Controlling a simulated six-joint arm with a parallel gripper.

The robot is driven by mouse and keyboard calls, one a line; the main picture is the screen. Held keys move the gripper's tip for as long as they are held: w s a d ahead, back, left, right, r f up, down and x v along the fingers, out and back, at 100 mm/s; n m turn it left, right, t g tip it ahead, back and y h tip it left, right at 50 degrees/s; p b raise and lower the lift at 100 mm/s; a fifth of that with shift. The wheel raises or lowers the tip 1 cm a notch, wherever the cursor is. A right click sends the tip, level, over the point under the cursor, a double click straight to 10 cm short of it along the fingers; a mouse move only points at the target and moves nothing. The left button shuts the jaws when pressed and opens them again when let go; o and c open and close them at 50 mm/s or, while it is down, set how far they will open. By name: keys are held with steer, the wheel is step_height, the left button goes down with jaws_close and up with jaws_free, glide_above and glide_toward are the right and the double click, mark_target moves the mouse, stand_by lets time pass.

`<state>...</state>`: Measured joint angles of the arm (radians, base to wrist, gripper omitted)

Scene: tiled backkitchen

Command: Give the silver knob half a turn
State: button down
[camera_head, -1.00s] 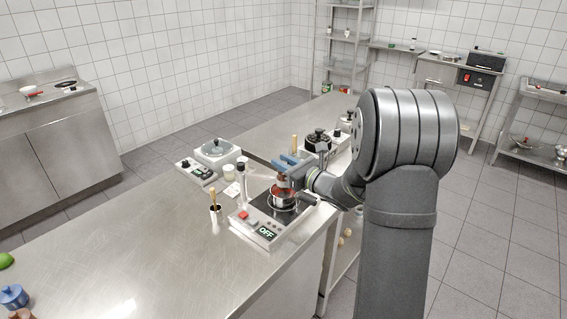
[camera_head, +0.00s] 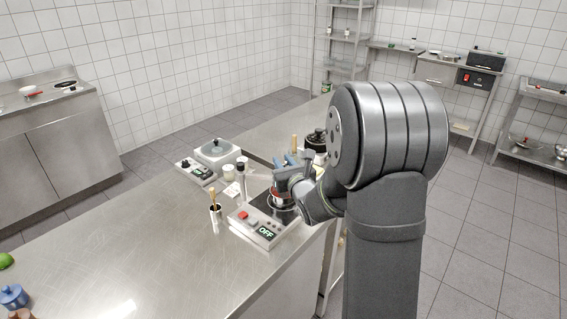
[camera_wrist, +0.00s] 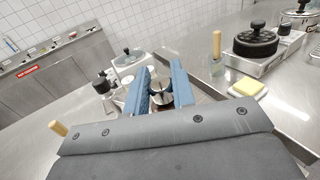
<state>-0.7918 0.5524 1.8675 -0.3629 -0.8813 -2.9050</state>
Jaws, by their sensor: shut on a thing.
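My gripper (camera_head: 288,163) has blue fingers and is above the small red pot (camera_head: 277,197) on the hotplate (camera_head: 254,228). In the wrist view my gripper (camera_wrist: 160,80) has its fingers on either side of a round silver knob (camera_wrist: 160,86), shut on it. The knob's lower parts and most of the pot are hidden by the fingers and my wrist. The hotplate has a red button and a display that reads OFF.
A cup with a wooden-handled tool (camera_head: 215,212) stands left of the hotplate. A second appliance with a glass lid (camera_head: 217,150) is behind it. A dark-lidded pot (camera_wrist: 256,41) stands beyond. The front-left counter (camera_head: 130,245) is mostly clear.

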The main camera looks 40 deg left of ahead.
steer(key=c, duration=1.3)
jaws_free()
steer(key=shift+o, duration=0.2)
steer(key=v, duration=1.7)
steer(key=shift+d, duration=0.2)
